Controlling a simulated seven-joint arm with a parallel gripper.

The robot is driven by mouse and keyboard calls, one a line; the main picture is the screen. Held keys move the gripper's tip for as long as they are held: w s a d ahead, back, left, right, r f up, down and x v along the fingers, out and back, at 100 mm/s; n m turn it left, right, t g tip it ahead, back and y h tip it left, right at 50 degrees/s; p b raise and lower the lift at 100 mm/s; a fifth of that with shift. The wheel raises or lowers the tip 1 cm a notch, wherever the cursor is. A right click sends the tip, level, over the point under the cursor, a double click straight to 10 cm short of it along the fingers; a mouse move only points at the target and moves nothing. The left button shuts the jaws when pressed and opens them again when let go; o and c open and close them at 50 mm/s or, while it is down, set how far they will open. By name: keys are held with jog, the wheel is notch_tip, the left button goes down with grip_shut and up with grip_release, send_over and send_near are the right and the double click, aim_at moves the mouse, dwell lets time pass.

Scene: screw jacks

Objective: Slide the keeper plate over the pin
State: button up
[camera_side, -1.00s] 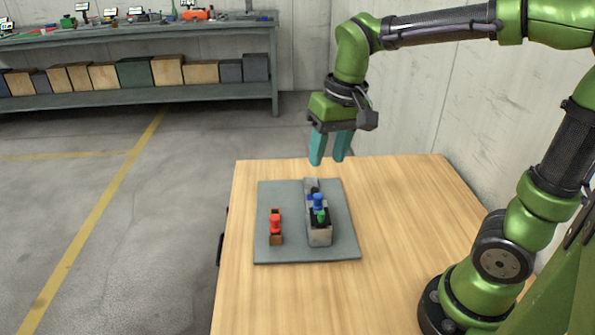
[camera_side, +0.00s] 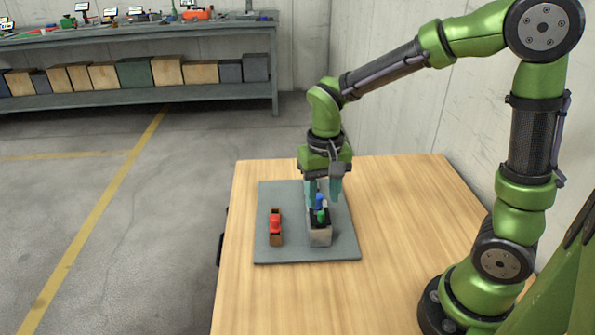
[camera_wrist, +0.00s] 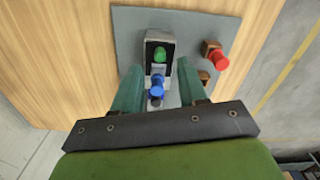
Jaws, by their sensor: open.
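My gripper (camera_side: 323,193) has come down over the grey fixture block (camera_side: 320,236) on the mat. Its two teal fingers are apart, and in the wrist view my gripper (camera_wrist: 160,84) straddles a blue knob (camera_wrist: 156,88). The blue knob (camera_side: 319,201) stands upright on the block's far half, with a green knob (camera_side: 321,216) nearer the side camera. The green knob (camera_wrist: 159,54) sits in a dark recess in the wrist view. I cannot tell for certain which part is the keeper plate or the pin; a pale piece (camera_wrist: 158,72) lies between the knobs.
A red knob (camera_side: 275,224) on a brown block stands on the grey mat (camera_side: 290,253), left of the fixture. The wooden table (camera_side: 400,220) is clear to the right. A shelf bench (camera_side: 140,102) is far behind.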

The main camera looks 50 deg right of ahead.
aim_at(321, 212)
jog(key=shift+f, duration=2.15)
jog(key=shift+c, duration=0.2)
grip_shut()
